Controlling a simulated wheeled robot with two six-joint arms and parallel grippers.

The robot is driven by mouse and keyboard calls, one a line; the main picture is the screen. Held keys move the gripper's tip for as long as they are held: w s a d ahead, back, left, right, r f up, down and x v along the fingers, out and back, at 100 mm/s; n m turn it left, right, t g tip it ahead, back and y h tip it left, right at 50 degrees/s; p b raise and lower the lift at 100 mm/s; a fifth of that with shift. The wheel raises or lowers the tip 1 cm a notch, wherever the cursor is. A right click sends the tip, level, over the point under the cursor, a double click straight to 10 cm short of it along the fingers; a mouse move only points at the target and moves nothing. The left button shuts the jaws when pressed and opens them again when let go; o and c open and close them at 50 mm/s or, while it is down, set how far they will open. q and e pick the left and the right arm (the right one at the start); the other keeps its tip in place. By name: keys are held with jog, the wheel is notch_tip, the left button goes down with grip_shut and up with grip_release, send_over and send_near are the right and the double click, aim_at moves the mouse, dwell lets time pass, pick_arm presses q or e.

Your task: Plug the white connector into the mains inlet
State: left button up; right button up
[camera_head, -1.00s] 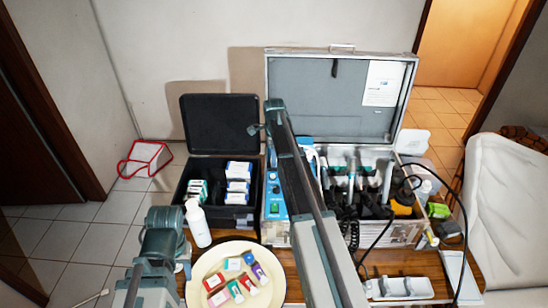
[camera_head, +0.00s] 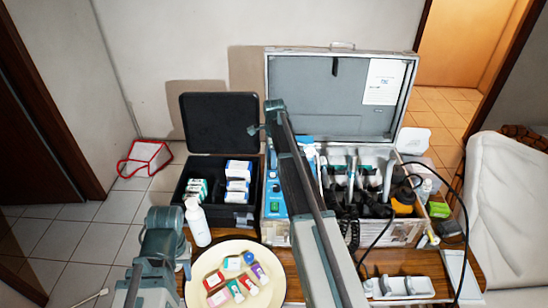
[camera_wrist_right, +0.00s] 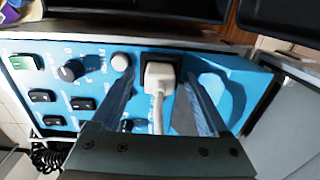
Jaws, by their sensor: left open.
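The white connector (camera_wrist_right: 159,78) sits at the black mains inlet (camera_wrist_right: 162,56) on the blue panel in the right wrist view. Its front end meets the inlet, and how deep it sits cannot be seen. Its pale cable runs down between my fingers. My right gripper (camera_wrist_right: 159,92) is open, with one finger on each side of the connector and a gap visible on both sides. In the head view my right arm covers part of the case and hides the connector. My left gripper (camera_head: 160,244) is at the lower left, beside the plate, open; its fingertips are hard to make out.
The blue panel (camera_head: 275,195) belongs to an open metal case (camera_head: 408,232) holding dental tools. A black case (camera_head: 222,125), a white bottle (camera_head: 197,225) and a plate (camera_head: 204,299) with small boxes stand left. A black cable (camera_head: 466,235) loops at the right.

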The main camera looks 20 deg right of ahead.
notch_tip(320, 180, up, 14)
jog(key=p, duration=1.4)
jog(key=shift+s+a, duration=0.15)
jog(key=shift+s, duration=0.2)
jog(key=shift+f, duration=0.1)
jog(key=s+a+f+n+b, duration=0.25)
jog(key=s+a+n, duration=0.35)
jog(key=a, duration=0.3)
jog(key=s+a+f+n+b, duration=0.25)
jog(key=s+a+n, duration=0.25)
jog(key=s+a, duration=0.3)
jog(key=s+a+f+n+b, duration=0.2)
jog(key=s+a+n, duration=0.4)
jog(key=s+n, duration=0.2)
jog(key=s+a+f+n+h+b, duration=0.1)
jog(key=s+a+f+n+b, duration=0.1)
jog(key=s+a+n, duration=0.5)
jog(key=s+n, duration=0.1)
jog(key=s, duration=0.2)
jog(key=shift+f+g+b, duration=0.15)
jog(key=shift+g+b, duration=0.15)
jog(key=shift+g, duration=0.1)
jog(key=shift+s, duration=0.1)
